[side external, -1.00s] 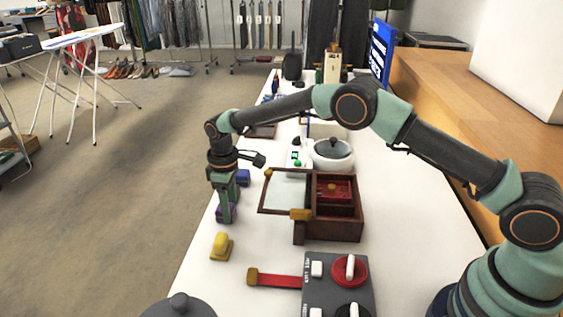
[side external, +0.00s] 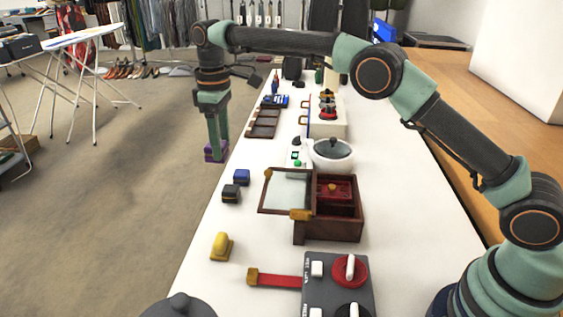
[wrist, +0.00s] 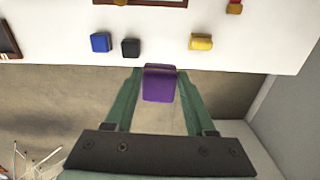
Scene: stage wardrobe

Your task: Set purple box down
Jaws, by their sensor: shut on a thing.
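The purple box (side external: 215,152) is held between the fingertips of my gripper (side external: 217,140). In the side external view it hangs beyond the table's left edge, in front of the grey floor. In the wrist view the purple box (wrist: 159,84) sits between the two green fingers of my gripper (wrist: 158,90), near the table edge. My gripper is shut on it. The white table (side external: 262,165) lies to the right of it in the side external view.
A blue block (side external: 242,177), a black block (side external: 231,193) and a yellow block (side external: 221,246) stand along the table's left edge. A brown box (side external: 330,228) with a open lid, a white pot (side external: 333,156) and a dark tray (side external: 263,123) are farther right. Bare table shows between them.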

